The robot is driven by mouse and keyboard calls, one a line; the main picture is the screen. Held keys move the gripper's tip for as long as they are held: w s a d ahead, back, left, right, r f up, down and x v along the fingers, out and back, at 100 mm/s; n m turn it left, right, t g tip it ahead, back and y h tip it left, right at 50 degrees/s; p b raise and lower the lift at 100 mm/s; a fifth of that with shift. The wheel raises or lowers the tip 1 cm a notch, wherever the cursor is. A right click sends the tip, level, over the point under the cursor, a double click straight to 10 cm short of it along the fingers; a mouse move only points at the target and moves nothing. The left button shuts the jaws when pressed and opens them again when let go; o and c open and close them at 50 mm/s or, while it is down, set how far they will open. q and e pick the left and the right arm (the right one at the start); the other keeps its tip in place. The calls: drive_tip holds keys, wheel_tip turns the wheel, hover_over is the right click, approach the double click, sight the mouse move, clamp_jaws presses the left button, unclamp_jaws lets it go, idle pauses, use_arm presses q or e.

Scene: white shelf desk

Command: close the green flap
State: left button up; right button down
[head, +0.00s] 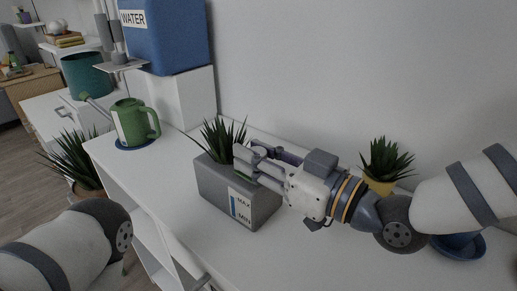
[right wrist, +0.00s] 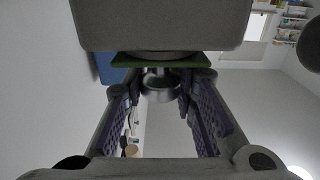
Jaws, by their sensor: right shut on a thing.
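The green flap (right wrist: 195,61) shows edge-on as a thin strip in the right wrist view, with a round metal knob (right wrist: 160,88) on it between my fingers. My right gripper (head: 246,158) reaches in from the right over the top of a grey box (head: 215,185) with MAX and MIN marks. It is shut on the knob; it also shows in the right wrist view (right wrist: 158,92). In the head view the fingers hide most of the flap, so its angle is hard to tell. My left gripper is out of view; only its arm shows at lower left.
A green watering can (head: 133,124) stands at left, near a blue WATER tank (head: 168,38). A yellow-potted plant (head: 383,165) and blue dish (head: 460,246) are by my right arm. The desk front (head: 190,225) is clear.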

drive_tip(key=shift+f, duration=0.1)
idle(0.4)
drive_tip(key=c, duration=1.3)
unclamp_jaws()
drive_tip(key=v, duration=1.2)
